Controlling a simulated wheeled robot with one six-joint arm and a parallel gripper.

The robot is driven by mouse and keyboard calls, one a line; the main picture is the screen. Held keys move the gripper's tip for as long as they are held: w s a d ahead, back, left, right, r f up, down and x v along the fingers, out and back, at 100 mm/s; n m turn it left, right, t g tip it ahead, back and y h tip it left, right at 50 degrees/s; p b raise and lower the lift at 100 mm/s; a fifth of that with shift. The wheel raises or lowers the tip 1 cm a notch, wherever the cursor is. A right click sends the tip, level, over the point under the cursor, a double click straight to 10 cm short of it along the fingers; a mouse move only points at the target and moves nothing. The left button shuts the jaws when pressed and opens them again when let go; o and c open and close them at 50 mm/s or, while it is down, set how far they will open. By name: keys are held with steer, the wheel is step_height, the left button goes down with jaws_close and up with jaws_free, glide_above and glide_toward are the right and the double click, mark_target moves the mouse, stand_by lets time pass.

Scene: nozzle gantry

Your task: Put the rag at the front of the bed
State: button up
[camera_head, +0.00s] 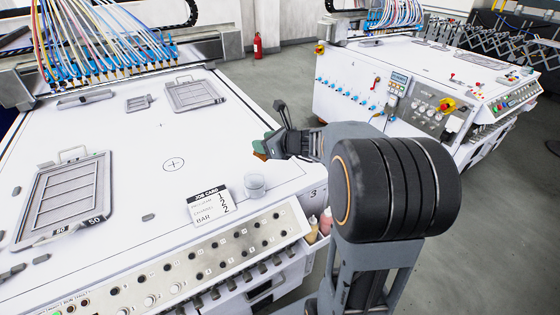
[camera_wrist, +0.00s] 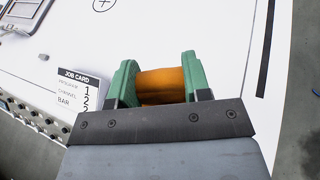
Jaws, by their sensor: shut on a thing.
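My gripper (camera_head: 266,144) is over the right edge region of the near white bed (camera_head: 130,150), close to its right front corner. In the wrist view its green fingers (camera_wrist: 160,62) are shut on the rag (camera_wrist: 162,86), an orange-brown rolled bundle. In the head view only a small brown patch of the rag (camera_head: 260,156) shows beside the fingers. I cannot tell whether the rag touches the bed.
A job card (camera_head: 208,205) and a clear round dish (camera_head: 254,186) stand near the front edge. Metal frames (camera_head: 63,200) (camera_head: 192,94) lie left and behind. Bottles (camera_head: 319,226) sit below the corner. The bed's middle is largely clear.

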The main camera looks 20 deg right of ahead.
glide_above(282, 170)
steer(key=f, duration=0.5)
steer(key=shift+a+f+b, duration=0.2)
steer(key=shift+a+b, duration=0.2)
steer(key=f, duration=0.1)
steer(key=d+f, duration=0.1)
steer(key=f, duration=0.1)
steer(key=shift+s+b, duration=0.1)
steer(key=shift+b, duration=0.25)
steer(key=shift+a+f, duration=0.1)
steer(key=shift+f, duration=0.35)
steer(key=shift+f, duration=0.1)
steer(key=shift+f+b, duration=0.15)
steer(key=shift+b, duration=0.15)
steer(key=o, duration=0.9)
